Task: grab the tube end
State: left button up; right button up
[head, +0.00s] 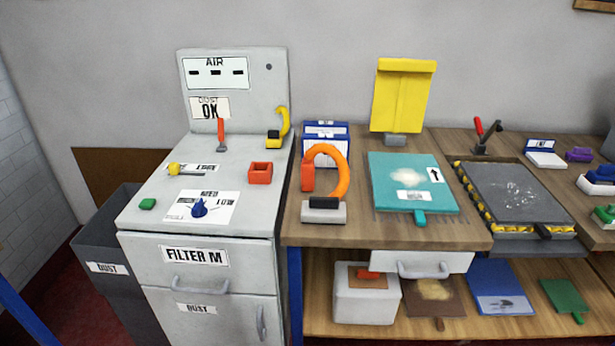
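An orange curved tube (341,170) stands on the wooden bench, beside the grey machine. It rises from a grey and black base (324,211) and arches over to the left. Its tube end, an orange-red rectangular piece (308,177), hangs on the left side of the arch, close to the bench's left edge. A smaller yellow hooked tube (283,122) stands at the back right of the machine top. Neither of my grippers is in the head view.
The grey machine (140,217) carries a red open box (260,173), a blue knob (199,208) and a red-handled lever (221,134). Blue-white boxes (327,130) stand behind the orange tube. A teal board (443,197) lies to its right. The bench front left is clear.

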aim_at(308, 167)
jog(key=i+j+z, duration=0.55)
jog(key=i+j, duration=0.15)
jog(key=i, duration=0.1)
